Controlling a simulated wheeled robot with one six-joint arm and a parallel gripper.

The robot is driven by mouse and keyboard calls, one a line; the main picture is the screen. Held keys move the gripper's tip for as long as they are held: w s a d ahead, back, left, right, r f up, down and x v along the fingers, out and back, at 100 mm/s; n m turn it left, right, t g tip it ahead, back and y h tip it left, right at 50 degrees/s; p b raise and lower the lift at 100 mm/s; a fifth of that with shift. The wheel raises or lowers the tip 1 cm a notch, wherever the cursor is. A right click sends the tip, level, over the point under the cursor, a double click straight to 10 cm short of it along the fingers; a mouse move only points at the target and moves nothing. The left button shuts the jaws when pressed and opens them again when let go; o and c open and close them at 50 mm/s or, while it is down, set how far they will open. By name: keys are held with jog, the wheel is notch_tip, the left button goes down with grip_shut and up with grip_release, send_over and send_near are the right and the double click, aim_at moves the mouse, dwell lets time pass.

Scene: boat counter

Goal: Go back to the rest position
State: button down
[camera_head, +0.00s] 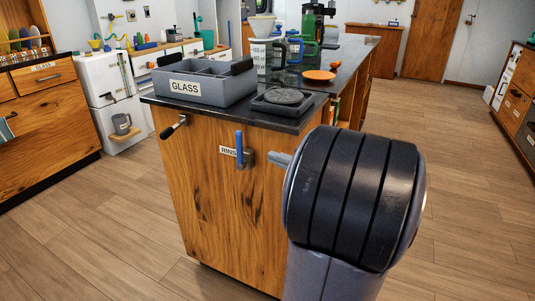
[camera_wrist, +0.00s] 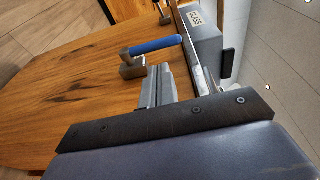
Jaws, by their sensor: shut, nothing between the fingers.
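My gripper (camera_wrist: 157,88) shows in the wrist view as grey fingers closed together with nothing between them. In the head view, my dark arm link hides most of it, and only a grey tip (camera_head: 279,158) sticks out to the left. A blue-handled lever (camera_head: 239,143) is on the wooden front of the counter, beside a label reading RINSE (camera_head: 228,151). In the wrist view the lever (camera_wrist: 155,46) lies just beyond the fingertips, and a gap seems to show between them. In the head view the lever's handle stands upright.
A grey GLASS bin (camera_head: 205,88) and a black tray with a round disc (camera_head: 283,97) stand on the dark countertop. A black-handled tap (camera_head: 174,127) juts from the counter front at left. An orange plate (camera_head: 319,75) lies farther back. Open wooden floor (camera_head: 465,190) is at right.

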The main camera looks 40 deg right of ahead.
jog(key=shift+v, duration=2.55)
jog(key=shift+f, duration=0.1)
